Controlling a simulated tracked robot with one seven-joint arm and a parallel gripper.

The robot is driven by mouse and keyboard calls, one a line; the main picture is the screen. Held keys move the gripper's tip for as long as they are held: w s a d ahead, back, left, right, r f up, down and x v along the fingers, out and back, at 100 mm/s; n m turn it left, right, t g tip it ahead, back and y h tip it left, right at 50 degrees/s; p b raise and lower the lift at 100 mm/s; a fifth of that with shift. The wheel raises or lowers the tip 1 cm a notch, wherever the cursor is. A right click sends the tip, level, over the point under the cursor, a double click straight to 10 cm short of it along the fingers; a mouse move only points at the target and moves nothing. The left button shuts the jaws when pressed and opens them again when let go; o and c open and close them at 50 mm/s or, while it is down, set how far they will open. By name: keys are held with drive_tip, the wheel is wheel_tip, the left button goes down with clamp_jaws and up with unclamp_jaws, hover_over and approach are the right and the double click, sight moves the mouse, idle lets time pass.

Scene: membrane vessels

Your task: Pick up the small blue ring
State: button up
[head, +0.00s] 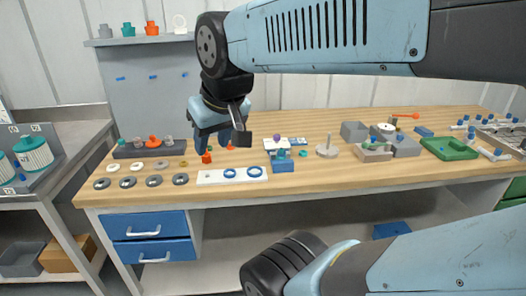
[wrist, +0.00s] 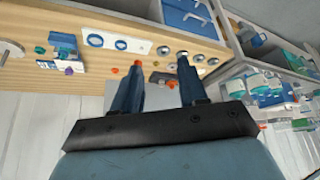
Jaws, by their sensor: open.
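Two blue rings lie flat on a white plate (head: 205,177) near the front edge of the wooden bench. The small blue ring (head: 230,173) is the left one in the head view; the larger blue ring (head: 254,171) is to its right. In the wrist view the small ring (wrist: 120,45) is right of the larger ring (wrist: 95,41). My gripper (head: 234,140) is above the bench, behind and above the plate in the head view, apart from the rings. Its two blue fingers (wrist: 160,64) are spread with nothing between them.
Several metal washers (head: 154,181) lie left of the plate. A blue block (head: 283,166) stands just right of it. Small orange pieces (head: 206,158) are behind the plate. Grey bins (head: 354,131) and a green tray (head: 449,148) are farther right. Bare wood runs along the front edge.

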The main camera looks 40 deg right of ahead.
drive_tip(key=o, duration=0.4)
drive_tip(key=shift+w+d, duration=0.25)
drive_tip(key=shift+w, duration=0.1)
drive_tip(key=shift+m+g+h, duration=0.5)
drive_tip(key=shift+h, duration=0.4)
drive_tip(key=w+d, duration=0.1)
drive_tip(key=w, duration=0.1)
drive_tip(key=w+d+f, duration=0.1)
drive_tip(key=w+d, duration=0.3)
drive_tip(key=w, duration=0.1)
drive_tip(key=shift+d+f, duration=0.15)
drive_tip(key=m, duration=0.2)
approach(282, 149)
drive_tip(key=shift+y, duration=0.3)
drive_tip(key=x, duration=0.4)
drive_tip(key=shift+w+d+f, duration=0.1)
drive_tip(key=shift+w+d, duration=0.05)
drive_tip(key=shift+w, duration=0.25)
drive_tip(key=shift+s+d+x, duration=0.15)
drive_tip(key=shift+x, duration=1.2)
drive_tip(key=shift+s+d+x, duration=0.1)
drive_tip(key=shift+d+x, duration=0.05)
drive_tip(key=shift+x, duration=1.15)
